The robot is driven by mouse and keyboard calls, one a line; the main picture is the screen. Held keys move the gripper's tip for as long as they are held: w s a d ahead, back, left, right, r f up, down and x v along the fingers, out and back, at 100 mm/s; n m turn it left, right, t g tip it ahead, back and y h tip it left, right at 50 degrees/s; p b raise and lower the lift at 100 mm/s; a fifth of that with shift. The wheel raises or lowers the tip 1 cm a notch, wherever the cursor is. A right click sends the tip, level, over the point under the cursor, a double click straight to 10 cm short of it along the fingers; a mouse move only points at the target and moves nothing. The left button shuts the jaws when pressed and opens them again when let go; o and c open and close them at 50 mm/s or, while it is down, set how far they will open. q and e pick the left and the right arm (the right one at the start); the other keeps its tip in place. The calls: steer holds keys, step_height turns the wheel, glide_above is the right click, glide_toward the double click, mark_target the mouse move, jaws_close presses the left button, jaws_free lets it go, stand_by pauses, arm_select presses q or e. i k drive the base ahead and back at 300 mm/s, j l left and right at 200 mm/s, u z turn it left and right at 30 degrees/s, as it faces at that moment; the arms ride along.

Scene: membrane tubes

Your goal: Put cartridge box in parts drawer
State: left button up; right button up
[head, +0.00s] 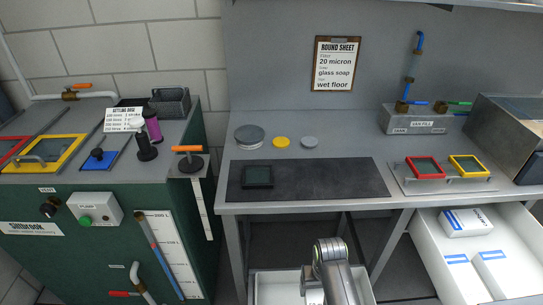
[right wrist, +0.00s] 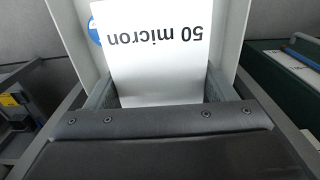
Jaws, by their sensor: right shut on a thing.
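In the right wrist view a white box (right wrist: 160,62) marked "50 micron", its print upside down, sits between the two fingers of my right gripper (right wrist: 158,88). The gripper is shut on it. Pale drawer walls (right wrist: 62,30) rise on both sides of the box, so it is in or just over an open drawer. In the head view my right arm reaches down over an open white drawer (head: 275,289) under the middle of the bench; my arm hides much of it. The box's underside is hidden. My left gripper is out of view.
Another open drawer (head: 435,262) at right holds several white boxes (head: 466,222) with blue stripes. The bench top has a dark mat (head: 310,181), a dark square piece (head: 257,176), round discs (head: 249,136), and red and yellow frames (head: 425,167). A green machine (head: 120,250) stands left.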

mark_target(524, 277)
steer(key=l+u, duration=0.15)
steer(key=u, duration=0.25)
steer(key=k+u, duration=0.1)
steer(key=u, duration=0.35)
steer(key=k+l+u, duration=0.1)
steer(key=u, duration=0.3)
steer(key=k+l+u, duration=0.1)
steer(key=u, duration=0.35)
steer(key=k+u, duration=0.35)
steer(key=k, duration=0.65)
steer(key=k+l+z, duration=0.1)
steer(key=k+z, duration=0.15)
steer(key=k+l+z, duration=0.2)
steer(key=k, duration=0.2)
steer(key=k+z, duration=0.1)
steer(key=z, duration=0.4)
steer(key=l+z, duration=0.15)
steer(key=z, duration=0.35)
steer(key=k+l+z, duration=0.1)
steer(key=z, duration=0.35)
